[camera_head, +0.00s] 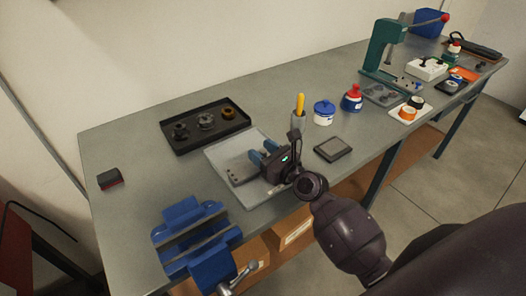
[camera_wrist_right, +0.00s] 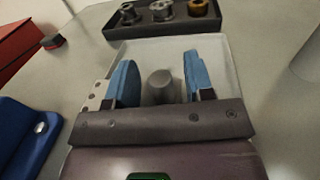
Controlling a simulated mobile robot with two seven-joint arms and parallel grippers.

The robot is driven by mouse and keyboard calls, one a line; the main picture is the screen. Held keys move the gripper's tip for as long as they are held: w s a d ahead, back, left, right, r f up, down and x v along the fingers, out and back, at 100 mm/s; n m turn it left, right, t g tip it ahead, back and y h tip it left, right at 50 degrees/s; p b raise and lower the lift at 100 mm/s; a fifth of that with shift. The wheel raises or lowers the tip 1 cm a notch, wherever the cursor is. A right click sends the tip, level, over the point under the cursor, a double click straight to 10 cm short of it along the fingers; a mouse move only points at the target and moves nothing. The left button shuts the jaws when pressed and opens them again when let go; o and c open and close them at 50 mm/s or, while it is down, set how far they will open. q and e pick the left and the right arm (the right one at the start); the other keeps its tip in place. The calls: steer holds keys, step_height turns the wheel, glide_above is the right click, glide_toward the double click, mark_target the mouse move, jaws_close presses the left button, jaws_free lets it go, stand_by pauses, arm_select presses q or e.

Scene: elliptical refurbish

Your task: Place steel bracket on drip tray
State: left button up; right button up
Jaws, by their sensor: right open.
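The pale grey flat tray (camera_head: 218,149), which I take as the drip tray, lies on the bench near its front edge. A grey piece with small holes (camera_head: 238,176), which looks like the steel bracket, lies on it. In the right wrist view its holed part (camera_wrist_right: 97,94) shows left of the fingers. My right gripper (camera_head: 263,152) is low over the tray with its blue fingers apart. In the right wrist view a grey rounded stub (camera_wrist_right: 160,88) stands between the fingers (camera_wrist_right: 160,65); I cannot tell whether it belongs to the bracket. My left gripper is not seen.
A black tray (camera_head: 180,148) with round metal parts stands behind. A blue vise (camera_head: 195,232) is at the front left. A dark square pad (camera_head: 333,148), a blue-lidded jar (camera_head: 324,112) and a yellow-handled tool (camera_head: 300,105) are right. The bench's left end is mostly clear.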

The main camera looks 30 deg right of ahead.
steer(key=b+v, duration=0.1)
steer(key=v, duration=1)
steer(key=shift+s, duration=0.15)
steer(key=shift+s+d, duration=0.15)
steer(key=shift+s, duration=0.15)
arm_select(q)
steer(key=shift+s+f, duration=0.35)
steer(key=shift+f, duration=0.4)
arm_select(e)
steer(key=shift+r, duration=0.1)
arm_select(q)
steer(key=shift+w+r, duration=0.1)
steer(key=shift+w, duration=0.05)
arm_select(e)
steer(key=shift+s, duration=0.1)
